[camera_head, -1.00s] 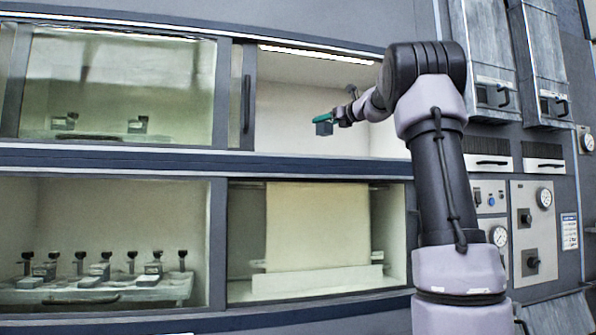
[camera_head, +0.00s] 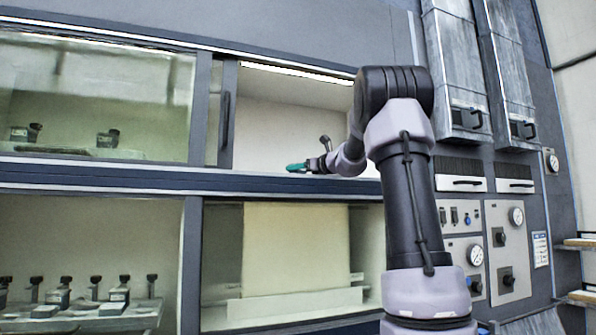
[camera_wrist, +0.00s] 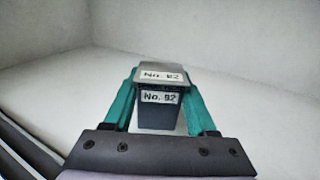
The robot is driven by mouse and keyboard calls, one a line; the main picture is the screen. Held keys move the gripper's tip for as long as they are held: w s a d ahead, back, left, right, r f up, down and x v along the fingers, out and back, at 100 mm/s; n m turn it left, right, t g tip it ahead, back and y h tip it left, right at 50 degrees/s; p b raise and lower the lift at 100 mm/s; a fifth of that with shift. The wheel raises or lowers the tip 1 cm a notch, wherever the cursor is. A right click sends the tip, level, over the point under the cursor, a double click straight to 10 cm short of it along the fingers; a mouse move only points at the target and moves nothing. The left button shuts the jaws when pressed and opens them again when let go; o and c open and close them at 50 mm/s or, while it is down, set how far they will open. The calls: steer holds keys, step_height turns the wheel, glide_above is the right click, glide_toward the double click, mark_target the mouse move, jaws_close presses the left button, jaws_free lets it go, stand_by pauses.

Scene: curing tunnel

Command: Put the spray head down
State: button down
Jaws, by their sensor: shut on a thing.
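In the wrist view, my gripper (camera_wrist: 160,107) has its two green fingers closed on the sides of a dark grey block-shaped spray head (camera_wrist: 160,116). The spray head has a flat grey top, and white labels reading "No. 02" or similar on its top and front. In the head view, my gripper (camera_head: 297,168) is low inside the open upper right bay (camera_head: 285,115), near its front sill. The spray head is mostly hidden there. I cannot tell whether its underside touches the bay floor.
A sliding glass door (camera_head: 95,95) covers the upper left bay. Several dark-topped items stand on a rack (camera_head: 100,318) in the lower left bay. A pale panel (camera_head: 291,250) hangs in the lower right bay. The bay around my gripper looks empty.

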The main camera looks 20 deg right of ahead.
steer(key=shift+c, duration=1)
jaws_free()
steer(key=shift+f, duration=0.1)
steer(key=v, duration=1.2)
steer(key=shift+s, duration=0.1)
steer(key=shift+d, duration=0.1)
